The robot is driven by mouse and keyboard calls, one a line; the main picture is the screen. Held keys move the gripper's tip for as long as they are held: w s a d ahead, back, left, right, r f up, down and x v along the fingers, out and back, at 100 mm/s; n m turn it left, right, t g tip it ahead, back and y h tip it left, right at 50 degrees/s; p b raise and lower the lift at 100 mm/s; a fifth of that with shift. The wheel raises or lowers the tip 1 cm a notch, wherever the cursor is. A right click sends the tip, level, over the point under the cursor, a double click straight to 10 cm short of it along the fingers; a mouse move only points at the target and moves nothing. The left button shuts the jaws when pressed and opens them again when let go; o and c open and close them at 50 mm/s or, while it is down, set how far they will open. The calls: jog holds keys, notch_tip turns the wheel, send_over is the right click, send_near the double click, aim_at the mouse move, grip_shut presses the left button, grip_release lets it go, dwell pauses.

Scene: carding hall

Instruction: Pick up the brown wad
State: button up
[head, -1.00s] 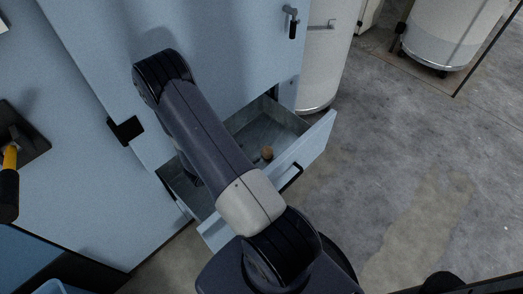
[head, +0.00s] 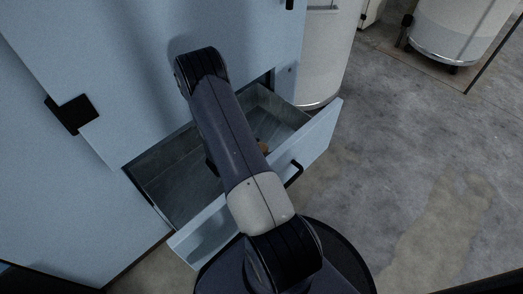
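The brown wad (head: 262,146) lies inside an open drawer (head: 165,185) of the blue cabinet. Only a small part of it shows in the head view, beside the edge of my arm, which hides the rest. The drawer is pulled out and its grey metal inside looks otherwise empty where I can see it. My arm crosses over the drawer from the front. My gripper is not visible; the arm hides it or it is out of view.
The blue cabinet face (head: 120,60) stands behind the drawer. The drawer front has a black handle (head: 295,174). White cylindrical cans (head: 325,60) stand beyond at the upper right. The concrete floor (head: 400,170) on the right is clear.

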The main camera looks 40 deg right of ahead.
jog(key=c, duration=1)
jog(key=shift+o, duration=0.2)
